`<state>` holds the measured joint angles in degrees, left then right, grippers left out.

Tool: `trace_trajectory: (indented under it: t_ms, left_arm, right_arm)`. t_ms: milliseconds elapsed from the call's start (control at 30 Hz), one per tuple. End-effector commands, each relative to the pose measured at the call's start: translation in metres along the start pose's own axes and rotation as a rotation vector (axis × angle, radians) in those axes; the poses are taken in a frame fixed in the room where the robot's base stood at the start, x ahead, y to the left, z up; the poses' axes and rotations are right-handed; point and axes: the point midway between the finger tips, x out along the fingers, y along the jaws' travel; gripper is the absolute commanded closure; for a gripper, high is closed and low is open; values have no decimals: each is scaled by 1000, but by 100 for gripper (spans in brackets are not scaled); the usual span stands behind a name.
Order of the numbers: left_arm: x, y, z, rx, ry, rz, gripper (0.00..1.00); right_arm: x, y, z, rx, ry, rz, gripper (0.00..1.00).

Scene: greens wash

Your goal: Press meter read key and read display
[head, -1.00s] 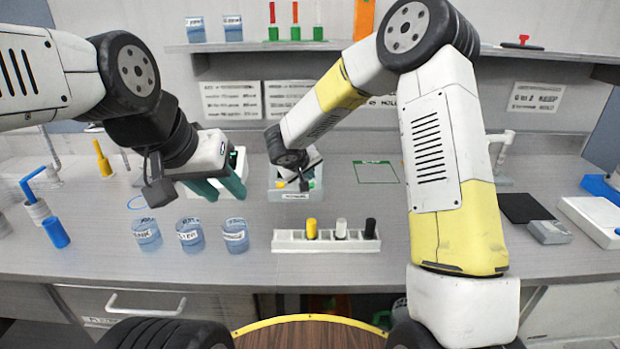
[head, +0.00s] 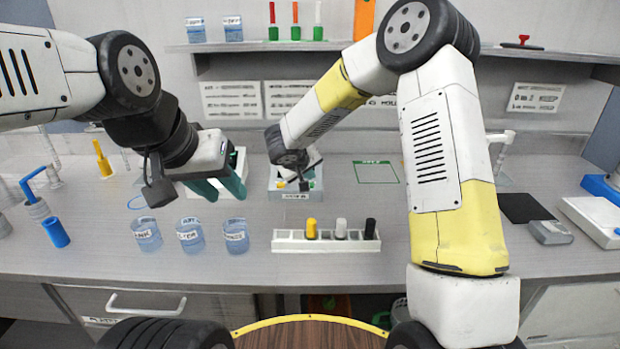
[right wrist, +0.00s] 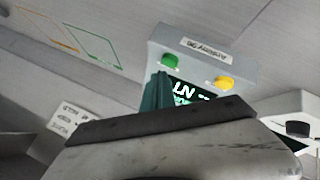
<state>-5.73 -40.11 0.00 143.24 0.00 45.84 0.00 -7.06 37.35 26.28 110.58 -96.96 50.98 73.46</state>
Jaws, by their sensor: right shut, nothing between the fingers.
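The meter (head: 297,195) is a small grey box at the back middle of the bench. In the right wrist view it (right wrist: 200,58) has a green key (right wrist: 168,61), a yellow key (right wrist: 223,83) and a dark display (right wrist: 183,93). The display shows white characters like "LN" and green marks below, but my fingers and hand cover part of it. My right gripper (right wrist: 159,90) is shut and empty, its teal fingertips just below the green key in that view; I cannot tell whether they touch it. My left gripper (head: 218,188) is open and empty, left of the meter.
Three labelled beakers (head: 190,236) and a white rack (head: 290,241) with yellow, white and black-capped vials stand in front. A green outlined square (head: 376,173) lies right of the meter. A small grey device (head: 550,232) and a black mat (head: 525,208) lie further right.

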Motion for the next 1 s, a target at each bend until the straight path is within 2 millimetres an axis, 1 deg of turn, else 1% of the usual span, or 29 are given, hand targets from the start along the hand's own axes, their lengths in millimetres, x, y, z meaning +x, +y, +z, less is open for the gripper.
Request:
trace_trajectory:
  t_ms: [500, 800, 1000]
  left_arm:
    - [0, 0, 0, 0, 0, 0, 64]
    - [0, 0, 0, 0, 0, 0, 64]
    - [0, 0, 0, 0, 0, 0, 64]
  right_arm:
    - [0, 0, 0, 0, 0, 0, 100]
    - [5, -5, 4, -1, 0, -1, 100]
    - [6, -5, 4, 0, 0, -1, 100]
